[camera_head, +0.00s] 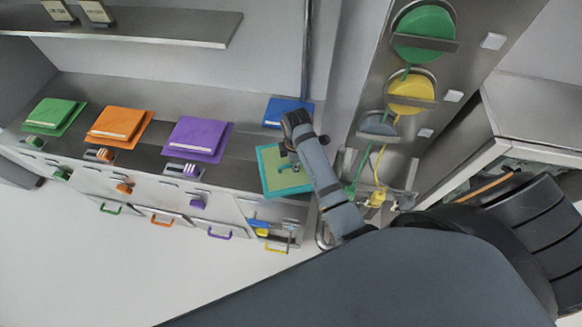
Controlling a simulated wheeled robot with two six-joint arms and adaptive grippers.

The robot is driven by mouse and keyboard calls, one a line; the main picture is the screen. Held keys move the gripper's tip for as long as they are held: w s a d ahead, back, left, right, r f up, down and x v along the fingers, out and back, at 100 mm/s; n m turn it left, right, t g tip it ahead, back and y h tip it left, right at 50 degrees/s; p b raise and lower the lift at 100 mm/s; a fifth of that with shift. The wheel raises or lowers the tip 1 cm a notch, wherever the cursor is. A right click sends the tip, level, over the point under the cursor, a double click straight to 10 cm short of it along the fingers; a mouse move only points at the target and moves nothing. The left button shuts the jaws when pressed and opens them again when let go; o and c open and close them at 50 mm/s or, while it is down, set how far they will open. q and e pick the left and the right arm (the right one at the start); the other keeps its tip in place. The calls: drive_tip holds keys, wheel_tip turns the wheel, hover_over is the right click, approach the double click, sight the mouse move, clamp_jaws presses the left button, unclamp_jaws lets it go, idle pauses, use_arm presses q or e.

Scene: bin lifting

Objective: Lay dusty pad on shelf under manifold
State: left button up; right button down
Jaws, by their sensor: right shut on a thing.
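A flat square pad (270,183) with a teal border and a dull yellow-tan face, which looks like the dusty pad, is at the counter's front edge in the middle. My right gripper (289,163) is shut on this pad near its upper middle; the wrist partly hides the grip. Whether the pad touches the counter I cannot tell. The upright metal panel with green, yellow and grey round parts, seemingly the manifold (392,75), stands to the right of the gripper. Hoses hang below it towards a small metal ledge (405,193), partly hidden by my arm. My left gripper is out of view.
Green (56,113), orange (120,122), purple (199,137) and blue (289,110) pads lie along the metal counter. Drawers with coloured handles are below its front. An upper shelf (150,24) is at the back left. An open cabinet (480,165) stands at right. The floor at lower left is clear.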

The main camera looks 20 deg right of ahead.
drive_tip(key=shift+w+a+f, duration=0.1)
drive_tip(key=shift+w+f, duration=0.1)
drive_tip(key=shift+f, duration=0.15)
drive_tip(key=shift+a+f, duration=0.15)
drive_tip(key=shift+f, duration=0.35)
wheel_tip(320, 180, down, 3)
drive_tip(key=shift+w+r+p, duration=0.15)
drive_tip(key=shift+r+p, duration=0.05)
drive_tip(key=shift+p, duration=0.2)
drive_tip(key=shift+f, duration=0.15)
drive_tip(key=c, duration=1.4)
unclamp_jaws()
drive_tip(key=shift+f, duration=0.1)
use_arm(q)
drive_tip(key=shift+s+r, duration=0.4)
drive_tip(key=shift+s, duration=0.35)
